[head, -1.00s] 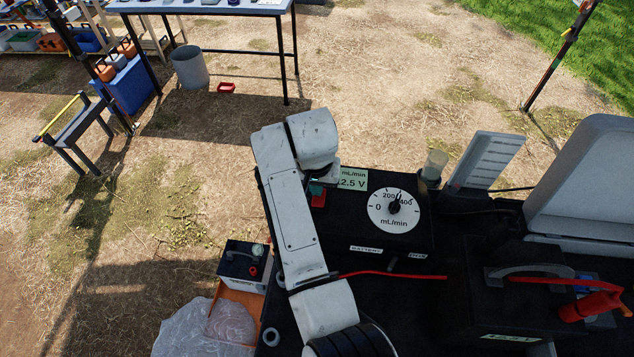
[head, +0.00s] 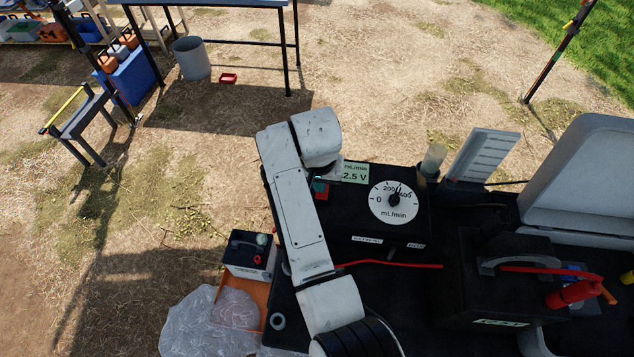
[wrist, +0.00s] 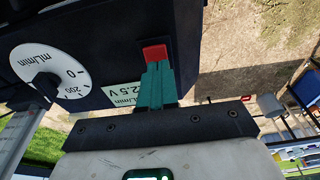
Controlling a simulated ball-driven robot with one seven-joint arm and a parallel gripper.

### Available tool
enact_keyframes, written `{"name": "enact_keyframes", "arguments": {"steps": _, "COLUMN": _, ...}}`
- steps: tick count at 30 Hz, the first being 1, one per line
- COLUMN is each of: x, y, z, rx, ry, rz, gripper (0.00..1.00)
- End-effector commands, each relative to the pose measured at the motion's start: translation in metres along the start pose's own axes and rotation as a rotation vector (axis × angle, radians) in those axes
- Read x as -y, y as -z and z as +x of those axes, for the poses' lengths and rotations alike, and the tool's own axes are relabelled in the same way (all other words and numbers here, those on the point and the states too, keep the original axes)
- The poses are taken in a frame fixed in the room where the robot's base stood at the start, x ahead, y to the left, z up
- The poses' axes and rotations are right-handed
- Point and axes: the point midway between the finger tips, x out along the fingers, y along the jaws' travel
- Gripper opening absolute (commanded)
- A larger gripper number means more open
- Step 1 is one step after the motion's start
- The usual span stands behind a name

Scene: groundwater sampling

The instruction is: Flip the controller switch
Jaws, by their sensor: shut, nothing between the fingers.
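The controller is a black box (head: 410,231) with a round white dial (head: 394,201) marked in mL/min and a pale display (head: 355,171) showing 2.5 V. Its red switch (head: 321,195) is at the box's left side, and also shows in the wrist view (wrist: 154,52). My gripper (wrist: 156,68) has its teal fingers shut, with nothing between them. The fingertips are right at the red switch and overlap its lower edge in the wrist view. I cannot tell whether they touch it. In the head view my arm hides most of the gripper.
A clear cup (head: 432,160) and a light panel (head: 484,155) stand behind the controller. An open grey case lid (head: 588,180) is at the right. A black case with a handle (head: 500,285) sits front right.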

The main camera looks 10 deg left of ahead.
Motion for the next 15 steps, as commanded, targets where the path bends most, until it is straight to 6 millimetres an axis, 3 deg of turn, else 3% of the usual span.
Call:
{"name": "enact_keyframes", "arguments": {"steps": 1, "x": -0.003, "y": 0.005, "z": -0.015, "rx": -0.001, "ry": 0.000, "rz": 0.002, "gripper": 0.00}}
{"name": "enact_keyframes", "arguments": {"steps": 5, "x": -0.005, "y": 0.009, "z": -0.029, "rx": -0.006, "ry": 0.002, "rz": 0.002, "gripper": 0.00}}
{"name": "enact_keyframes", "arguments": {"steps": 15, "x": -0.004, "y": 0.008, "z": -0.097, "rx": -0.006, "ry": 0.003, "rz": 0.002, "gripper": 0.00}}
